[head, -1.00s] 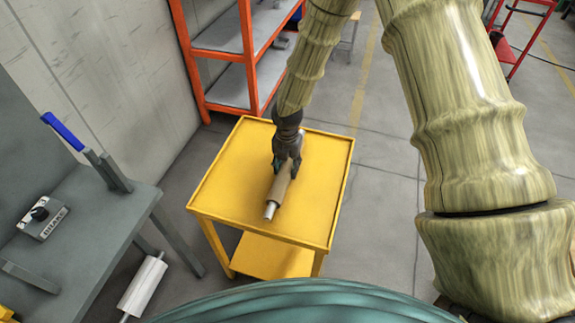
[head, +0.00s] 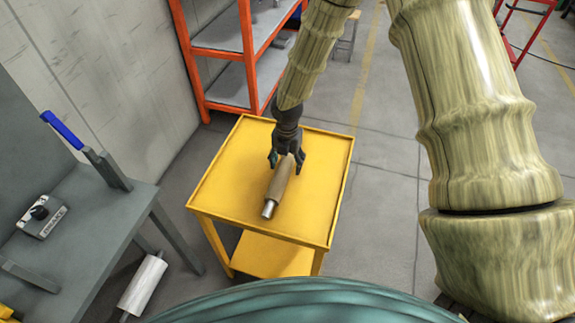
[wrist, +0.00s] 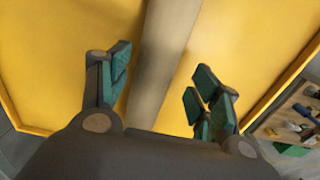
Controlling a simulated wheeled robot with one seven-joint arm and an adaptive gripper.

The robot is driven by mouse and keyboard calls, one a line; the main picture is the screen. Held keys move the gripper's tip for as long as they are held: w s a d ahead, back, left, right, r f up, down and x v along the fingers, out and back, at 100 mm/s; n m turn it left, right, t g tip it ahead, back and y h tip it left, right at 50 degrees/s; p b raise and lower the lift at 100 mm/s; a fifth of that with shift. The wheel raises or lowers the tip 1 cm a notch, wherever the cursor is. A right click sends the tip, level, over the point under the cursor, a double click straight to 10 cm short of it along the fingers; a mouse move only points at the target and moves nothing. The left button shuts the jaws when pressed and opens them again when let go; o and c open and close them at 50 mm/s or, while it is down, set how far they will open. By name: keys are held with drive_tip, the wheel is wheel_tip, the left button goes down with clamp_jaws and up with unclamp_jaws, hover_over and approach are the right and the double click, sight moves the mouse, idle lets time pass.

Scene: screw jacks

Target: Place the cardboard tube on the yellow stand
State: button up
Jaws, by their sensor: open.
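The brown cardboard tube (head: 279,184) lies on the top of the yellow stand (head: 223,187), with a silvery end piece showing at its near end. My gripper (head: 287,158) is at the tube's far end in the head view. In the wrist view my gripper (wrist: 160,90) is open, its fingers spread on either side of the tube (wrist: 163,52) with gaps to both. The yellow top (wrist: 60,60) fills the space around the tube in that view. The tube's far end is hidden behind my gripper in the head view.
A grey bench (head: 95,235) with a blue-handled tool (head: 62,130) stands at the left. A white roll (head: 143,285) is below it. An orange shelf rack (head: 222,88) stands behind the stand. Clear floor (head: 383,200) lies to the right.

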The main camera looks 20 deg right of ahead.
sight(287, 165)
wheel_tip(287, 165, up, 11)
drive_tip(key=b, duration=0.1)
drive_tip(key=shift+f, duration=0.2)
drive_tip(key=shift+r, duration=0.1)
idle(0.5)
